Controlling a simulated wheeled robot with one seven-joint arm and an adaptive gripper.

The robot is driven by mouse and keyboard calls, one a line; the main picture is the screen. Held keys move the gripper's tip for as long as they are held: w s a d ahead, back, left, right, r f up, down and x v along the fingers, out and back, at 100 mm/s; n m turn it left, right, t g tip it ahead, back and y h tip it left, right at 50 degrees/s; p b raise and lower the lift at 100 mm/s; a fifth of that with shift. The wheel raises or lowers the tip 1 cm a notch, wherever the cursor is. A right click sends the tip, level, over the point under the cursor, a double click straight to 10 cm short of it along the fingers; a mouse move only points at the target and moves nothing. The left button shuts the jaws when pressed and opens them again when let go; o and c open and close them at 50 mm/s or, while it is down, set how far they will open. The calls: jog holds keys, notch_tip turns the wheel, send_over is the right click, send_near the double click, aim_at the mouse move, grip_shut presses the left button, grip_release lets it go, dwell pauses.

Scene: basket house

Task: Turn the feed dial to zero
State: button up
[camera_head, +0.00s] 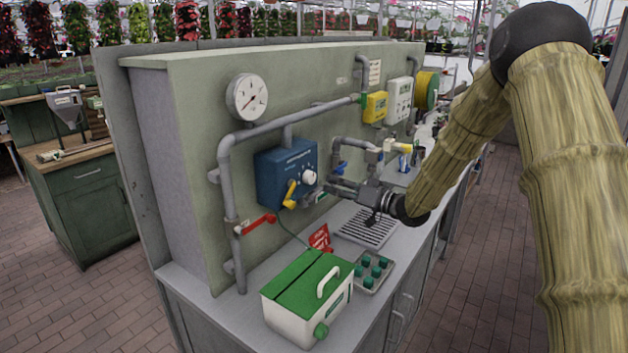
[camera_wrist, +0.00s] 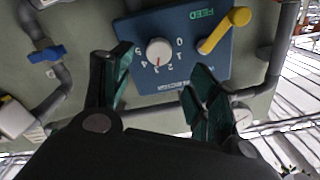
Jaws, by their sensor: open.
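The feed dial (camera_wrist: 158,51) is a round white knob on the blue feed box (camera_wrist: 205,35). It also shows in the head view (camera_head: 309,177) on the front of the box (camera_head: 280,165). Printed numbers ring the knob; 0 is at its right and 5 at its left in the wrist view. A red mark on the knob points down in the wrist view, away from 0, around the 3 side. My gripper (camera_wrist: 160,82) is open, its two dark green fingers apart on either side below the knob, not touching it. In the head view my gripper (camera_head: 345,190) is right of the box.
A yellow lever (camera_wrist: 225,30) is on the box beside the dial. Grey pipes and a blue valve (camera_wrist: 47,53) are close by. Below stand a green-lidded box (camera_head: 305,295), a red sign (camera_head: 320,238) and a drain grate (camera_head: 368,228).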

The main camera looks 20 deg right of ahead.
aim_at(313, 179)
jog(key=p+x, duration=0.2)
jog(key=x, duration=0.6)
jog(key=shift+w+f, duration=0.1)
jog(key=shift+w, duration=0.05)
jog(key=c, duration=1)
